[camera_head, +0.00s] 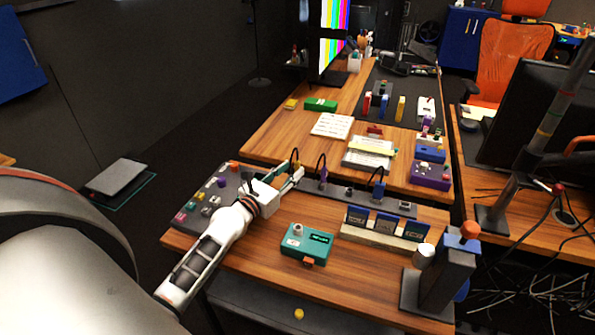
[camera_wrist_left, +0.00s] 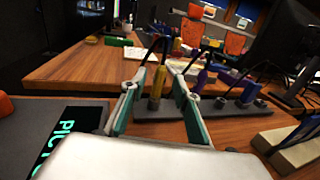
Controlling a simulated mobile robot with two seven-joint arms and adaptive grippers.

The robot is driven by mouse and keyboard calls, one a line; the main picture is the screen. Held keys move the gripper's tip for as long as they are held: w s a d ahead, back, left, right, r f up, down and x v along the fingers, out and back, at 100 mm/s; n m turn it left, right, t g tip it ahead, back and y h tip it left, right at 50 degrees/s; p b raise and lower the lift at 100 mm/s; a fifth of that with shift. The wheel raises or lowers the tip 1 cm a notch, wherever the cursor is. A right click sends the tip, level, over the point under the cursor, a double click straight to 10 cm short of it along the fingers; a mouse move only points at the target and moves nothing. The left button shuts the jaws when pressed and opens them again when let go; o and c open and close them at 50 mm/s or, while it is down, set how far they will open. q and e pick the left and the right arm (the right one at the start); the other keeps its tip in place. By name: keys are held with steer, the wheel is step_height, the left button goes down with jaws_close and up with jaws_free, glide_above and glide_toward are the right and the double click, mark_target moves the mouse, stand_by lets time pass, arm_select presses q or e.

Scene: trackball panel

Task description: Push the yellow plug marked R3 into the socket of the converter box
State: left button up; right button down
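The yellow plug (camera_wrist_left: 157,84) stands upright in a dark rail (camera_wrist_left: 220,107), with a black cable rising from its top. In the left wrist view it shows between the two fingers of my left gripper (camera_wrist_left: 158,88), with gaps beside it. The fingers are apart, and I cannot tell whether they reach around it. In the head view my left gripper (camera_head: 290,178) is over the rail's left end and hides most of the plug. A teal box (camera_head: 306,243), perhaps the converter box, stands on the near desk; its label is too small to read. My right gripper is not in view.
A purple plug (camera_head: 323,172) and a blue plug (camera_head: 379,189) with cables stand farther right on the rail. A dark trackball panel (camera_head: 207,203) lies left. A rack of dark cards (camera_head: 386,226) stands right of the teal box. The wood before the rail is mostly clear.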

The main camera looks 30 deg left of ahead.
mark_target(296, 165)
arm_select(q)
steer(key=shift+w+r, duration=0.1)
steer(key=shift+w, duration=1.9)
steer(key=shift+c, duration=0.5)
jaws_close()
steer(key=shift+r, duration=0.1)
